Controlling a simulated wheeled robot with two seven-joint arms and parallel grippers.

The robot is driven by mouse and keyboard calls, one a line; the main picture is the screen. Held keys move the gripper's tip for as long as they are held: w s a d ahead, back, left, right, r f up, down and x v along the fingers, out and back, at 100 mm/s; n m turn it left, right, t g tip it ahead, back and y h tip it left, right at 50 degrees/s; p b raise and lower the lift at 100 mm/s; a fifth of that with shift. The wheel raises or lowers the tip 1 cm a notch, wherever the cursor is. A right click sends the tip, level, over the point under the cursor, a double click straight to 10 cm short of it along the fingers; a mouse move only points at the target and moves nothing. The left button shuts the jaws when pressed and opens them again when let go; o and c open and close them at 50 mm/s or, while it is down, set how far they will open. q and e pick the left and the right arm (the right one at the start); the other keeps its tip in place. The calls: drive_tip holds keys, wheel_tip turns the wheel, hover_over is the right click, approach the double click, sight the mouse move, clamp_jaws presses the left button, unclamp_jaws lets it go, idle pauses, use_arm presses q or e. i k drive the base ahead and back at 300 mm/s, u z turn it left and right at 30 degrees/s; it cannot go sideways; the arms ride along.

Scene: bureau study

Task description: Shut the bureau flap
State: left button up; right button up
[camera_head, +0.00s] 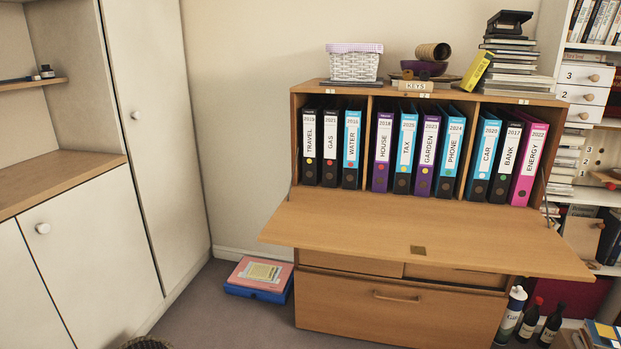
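The wooden bureau (400,311) stands against the wall right of centre. Its flap (430,231) is folded down and open, lying about level and sticking out over the drawers. The flap's top is bare, with a small dark plate (418,250) near its front edge. A thin stay runs along the right side at the flap's hinge end. Behind the flap, several labelled binders (404,153) stand upright in three compartments, set back from the flap. Neither gripper is in view.
On top of the bureau stand a white basket (354,64), a purple bowl (424,68), a KEYS block (415,86) and stacked books (514,68).

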sight(484, 239)
drive_tip(key=z, duration=0.15)
drive_tip(key=k, duration=0.4)
drive_tip(key=u, duration=0.95)
drive_tip(key=i, duration=1.1)
drive_tip(key=z, duration=0.2)
